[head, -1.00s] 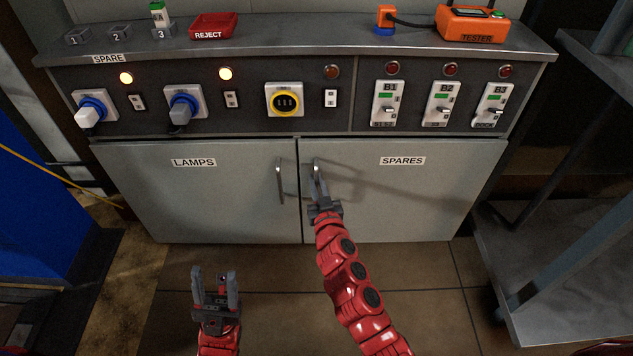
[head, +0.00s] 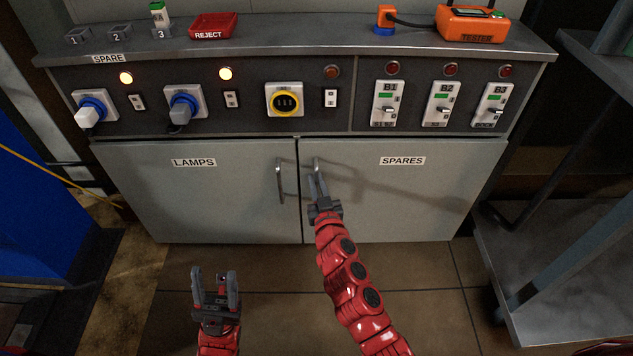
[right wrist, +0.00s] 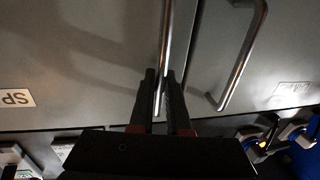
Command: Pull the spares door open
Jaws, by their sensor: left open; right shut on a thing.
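The spares door (head: 430,205) is the right-hand grey cabinet door, labelled SPARES, and it looks closed. Its vertical metal handle (head: 316,166) is near the door's left edge, mostly hidden by my gripper. My right gripper (head: 318,186) is shut on this handle. In the right wrist view the spares handle (right wrist: 166,40) runs down between the two dark fingers (right wrist: 160,100). My left gripper (head: 215,284) is open and empty, low in front of the lamps door (head: 200,205).
The lamps door's handle (head: 281,181) is close to the left of my right gripper. A grey metal cart (head: 570,250) stands at the right. A blue object (head: 40,220) stands at the left. Tiled floor in front of the doors is clear.

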